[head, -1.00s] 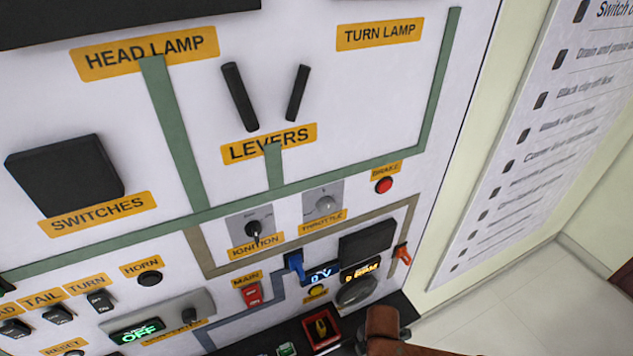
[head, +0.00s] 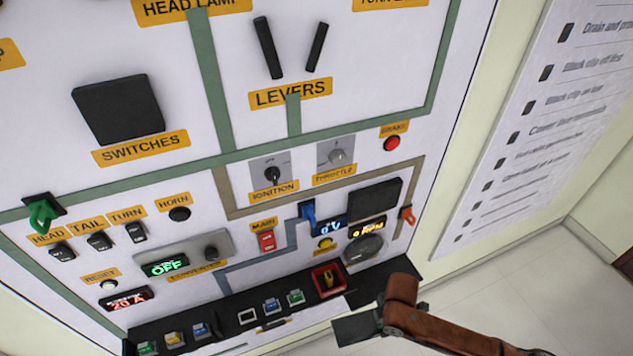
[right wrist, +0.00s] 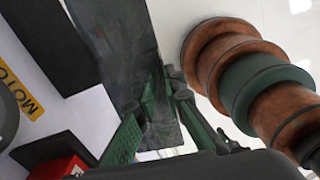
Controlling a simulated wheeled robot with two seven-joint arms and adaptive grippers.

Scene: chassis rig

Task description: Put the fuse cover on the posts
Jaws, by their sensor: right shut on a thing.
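My right gripper (head: 376,320) is low at the right of the head view, in front of the bench's right end. It is shut on a flat dark grey plate, which I take for the fuse cover (head: 355,328). In the right wrist view, the green fingers of the gripper (right wrist: 158,112) close on the dark cover (right wrist: 140,45), which extends away between them. The cover is apart from the fuse row in the head view. I cannot make out the posts clearly. My left gripper is not in view.
A black ledge (head: 232,312) along the panel's foot carries several coloured fuses and a red tray (head: 343,289) with a yellow piece. Bare floor (head: 490,275) lies to the right.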

